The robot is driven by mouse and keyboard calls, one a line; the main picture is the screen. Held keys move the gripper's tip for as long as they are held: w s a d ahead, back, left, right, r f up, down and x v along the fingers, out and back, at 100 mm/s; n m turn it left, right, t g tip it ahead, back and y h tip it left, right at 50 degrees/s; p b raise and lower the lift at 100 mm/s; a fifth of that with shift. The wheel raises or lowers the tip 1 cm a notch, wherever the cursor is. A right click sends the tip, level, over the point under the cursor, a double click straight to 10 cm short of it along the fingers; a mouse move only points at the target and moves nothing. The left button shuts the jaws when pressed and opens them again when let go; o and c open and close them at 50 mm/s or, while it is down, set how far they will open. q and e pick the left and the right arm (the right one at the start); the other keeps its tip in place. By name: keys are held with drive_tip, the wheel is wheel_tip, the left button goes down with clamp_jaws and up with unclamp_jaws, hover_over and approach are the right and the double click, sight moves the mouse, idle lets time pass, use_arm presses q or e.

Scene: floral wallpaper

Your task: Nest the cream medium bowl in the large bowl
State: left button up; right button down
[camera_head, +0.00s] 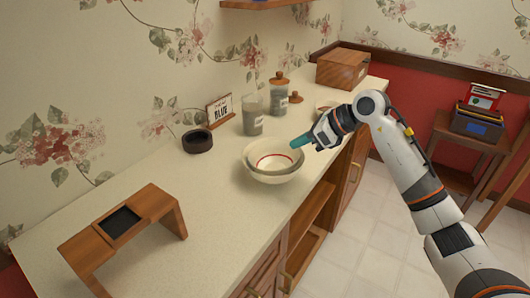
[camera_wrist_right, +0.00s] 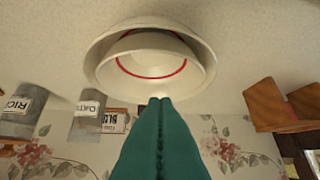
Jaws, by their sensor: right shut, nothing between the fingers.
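The cream medium bowl (camera_head: 272,160), with a red line around its inside, sits inside the large bowl (camera_head: 268,179) on the counter. In the right wrist view the medium bowl (camera_wrist_right: 150,72) shows within the wider rim of the large bowl (camera_wrist_right: 98,52). I cannot tell whether it sits fully level. My right gripper (camera_head: 295,143) is shut and empty, its teal fingertips just above the bowls' right rim in the head view. The shut fingers also show below the bowls in the wrist view (camera_wrist_right: 160,101). My left gripper is out of view.
Behind the bowls stand a dark round pot (camera_head: 197,141), two jars (camera_head: 252,115) (camera_head: 279,97) and a small sign (camera_head: 219,110). A wooden stand (camera_head: 122,222) is at the left, a wooden box (camera_head: 342,69) at the far end. The counter (camera_head: 215,205) between stand and bowls is clear.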

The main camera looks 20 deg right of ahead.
sight(257, 156)
drive_tip(key=shift+d+h, duration=0.3)
drive_tip(key=shift+d, duration=0.3)
drive_tip(key=shift+w+f, duration=0.1)
drive_tip(key=shift+f, duration=0.05)
drive_tip(key=p+x, duration=0.1)
drive_tip(key=x, duration=0.8)
drive_tip(key=shift+a+f+p, duration=0.2)
drive_tip(key=shift+a+p, duration=0.1)
drive_tip(key=shift+p, duration=0.05)
drive_tip(key=shift+w+a+r+p, duration=0.1)
drive_tip(key=shift+w+a+p, duration=0.25)
drive_tip(key=shift+w+a, duration=1.05)
drive_tip(key=shift+w, duration=0.05)
